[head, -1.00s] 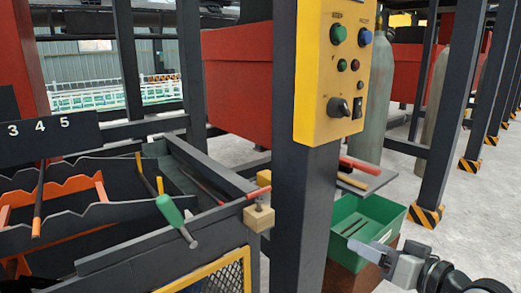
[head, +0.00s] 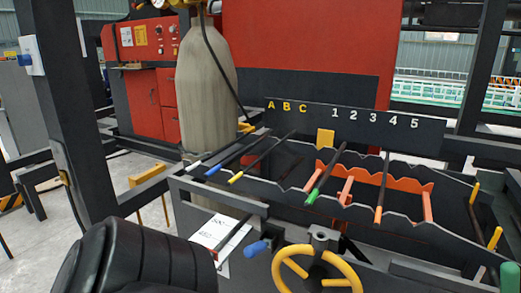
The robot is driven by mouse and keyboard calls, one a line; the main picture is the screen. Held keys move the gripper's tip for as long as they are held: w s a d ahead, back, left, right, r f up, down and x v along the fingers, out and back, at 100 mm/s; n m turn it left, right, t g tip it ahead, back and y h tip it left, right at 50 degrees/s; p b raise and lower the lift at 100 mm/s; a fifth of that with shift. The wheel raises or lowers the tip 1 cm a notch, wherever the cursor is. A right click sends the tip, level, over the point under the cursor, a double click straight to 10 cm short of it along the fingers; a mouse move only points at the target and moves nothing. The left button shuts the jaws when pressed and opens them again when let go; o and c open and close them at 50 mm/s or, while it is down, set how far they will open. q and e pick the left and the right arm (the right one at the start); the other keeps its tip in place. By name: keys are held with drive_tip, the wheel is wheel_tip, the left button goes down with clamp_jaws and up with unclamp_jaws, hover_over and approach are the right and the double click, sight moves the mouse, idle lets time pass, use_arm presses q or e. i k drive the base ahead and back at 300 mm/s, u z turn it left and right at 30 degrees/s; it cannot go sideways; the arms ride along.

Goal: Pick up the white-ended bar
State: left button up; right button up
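The white-ended bar (head: 222,150) is the leftmost bar on the notched dark rack (head: 270,195), near the letter A of the label board (head: 355,126). Its white tip points down and left. A blue-ended bar (head: 224,163) lies close on its right, then a yellow-ended bar (head: 262,158). Neither of my grippers is in view. A dark rounded part, which looks like a link of my arm, fills the lower left.
A green-ended bar (head: 326,174) and an orange-ended bar (head: 383,187) lie further right. A yellow handwheel (head: 283,265) and blue knob (head: 256,249) stand in front. A grey gas cylinder (head: 206,90) stands behind left, beside a dark post (head: 62,110).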

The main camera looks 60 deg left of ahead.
sight(188, 169)
drive_tip(key=u, duration=0.5)
drive_tip(key=k, duration=1.25)
drive_tip(key=u, duration=1.4)
drive_tip(key=i, duration=1.7)
drive_tip(key=z, duration=0.2)
drive_tip(key=k, duration=1)
drive_tip(key=u, duration=0.9)
drive_tip(key=i, duration=1.1)
drive_tip(key=z, duration=2.35)
